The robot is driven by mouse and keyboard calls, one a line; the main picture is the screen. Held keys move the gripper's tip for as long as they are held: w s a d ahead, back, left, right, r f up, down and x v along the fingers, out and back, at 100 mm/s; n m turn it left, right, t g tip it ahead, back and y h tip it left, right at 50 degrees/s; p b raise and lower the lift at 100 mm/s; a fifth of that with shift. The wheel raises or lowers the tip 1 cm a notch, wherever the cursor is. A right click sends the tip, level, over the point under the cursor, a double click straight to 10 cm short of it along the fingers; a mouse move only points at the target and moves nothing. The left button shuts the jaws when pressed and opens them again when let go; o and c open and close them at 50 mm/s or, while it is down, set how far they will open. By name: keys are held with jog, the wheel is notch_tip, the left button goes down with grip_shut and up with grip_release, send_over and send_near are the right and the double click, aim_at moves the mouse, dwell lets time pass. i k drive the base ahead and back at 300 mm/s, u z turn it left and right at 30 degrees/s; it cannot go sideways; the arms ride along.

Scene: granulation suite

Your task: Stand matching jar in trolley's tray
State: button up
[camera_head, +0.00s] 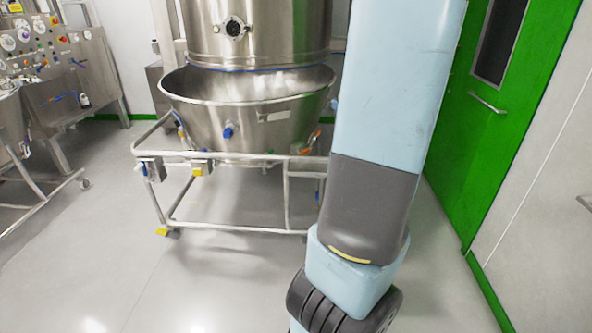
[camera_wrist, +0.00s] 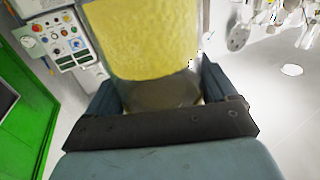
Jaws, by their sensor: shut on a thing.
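A clear jar (camera_wrist: 152,45) with yellow contents fills the upper middle of the wrist view. My gripper (camera_wrist: 163,92) is shut on it, with one dark finger on each side of its lower, clear part. The jar's top runs out of the frame. I cannot make out any label on it. In the head view my arm stands in front on the right, and the gripper and jar are not visible there. I see no trolley tray that I can identify in either view.
A steel vessel with a wide conical bowl (camera_head: 250,115) stands on a wheeled tubular frame (camera_head: 230,228). A control panel with gauges (camera_head: 40,45) is at the left. A green door (camera_head: 500,95) is at the right. Grey floor (camera_head: 190,285) is clear in front.

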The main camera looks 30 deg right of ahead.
aim_at(302, 169)
jog(key=u, duration=0.25)
jog(key=i, duration=0.9)
jog(key=z, duration=0.45)
